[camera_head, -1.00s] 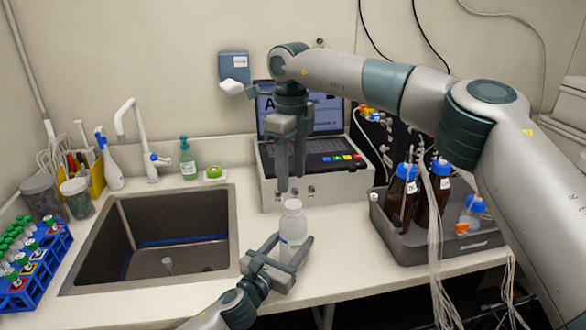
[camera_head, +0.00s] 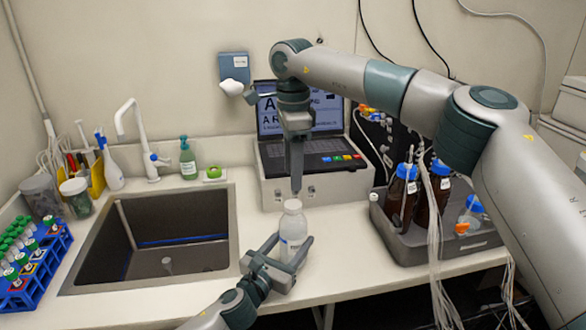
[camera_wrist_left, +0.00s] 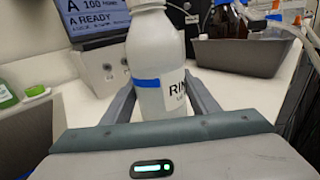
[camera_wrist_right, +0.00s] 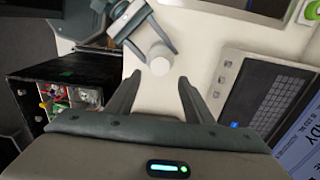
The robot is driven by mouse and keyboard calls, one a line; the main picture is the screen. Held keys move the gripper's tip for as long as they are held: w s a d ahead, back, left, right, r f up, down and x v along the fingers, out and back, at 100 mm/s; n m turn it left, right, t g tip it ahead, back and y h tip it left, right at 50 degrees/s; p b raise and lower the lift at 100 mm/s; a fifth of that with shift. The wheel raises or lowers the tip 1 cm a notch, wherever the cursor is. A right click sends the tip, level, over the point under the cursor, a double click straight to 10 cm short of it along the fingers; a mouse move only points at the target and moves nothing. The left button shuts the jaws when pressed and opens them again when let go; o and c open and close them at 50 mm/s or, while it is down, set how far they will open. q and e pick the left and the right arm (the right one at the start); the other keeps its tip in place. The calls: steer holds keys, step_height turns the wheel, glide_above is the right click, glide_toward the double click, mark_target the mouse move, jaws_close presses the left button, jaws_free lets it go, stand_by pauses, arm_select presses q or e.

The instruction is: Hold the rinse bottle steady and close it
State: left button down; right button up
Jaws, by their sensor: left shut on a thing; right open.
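The rinse bottle (camera_head: 292,229), white with a blue band and a label, stands upright on the counter just right of the sink. It also shows in the left wrist view (camera_wrist_left: 158,62), where its top is cut off. My left gripper (camera_head: 290,257) is shut around the bottle's body. My right gripper (camera_head: 296,188) points straight down above the bottle's white top, open and empty. In the right wrist view the bottle's round white top (camera_wrist_right: 159,60) lies between and beyond the open fingertips (camera_wrist_right: 155,82). I cannot tell how tightly the top is closed.
The sink (camera_head: 165,240) is left of the bottle. A case with a laptop (camera_head: 318,185) stands behind it. A grey tray (camera_head: 440,250) with brown bottles and tubing is at the right. A blue tube rack (camera_head: 40,265) is at the far left.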

mark_target(293, 203)
steer(key=shift+f, duration=4.05)
steer(key=c, duration=1.1)
steer(key=m, duration=0.3)
steer(key=shift+m, duration=0.4)
steer(key=m, duration=0.4)
steer(key=o, duration=1.3)
steer(key=shift+r, duration=0.15)
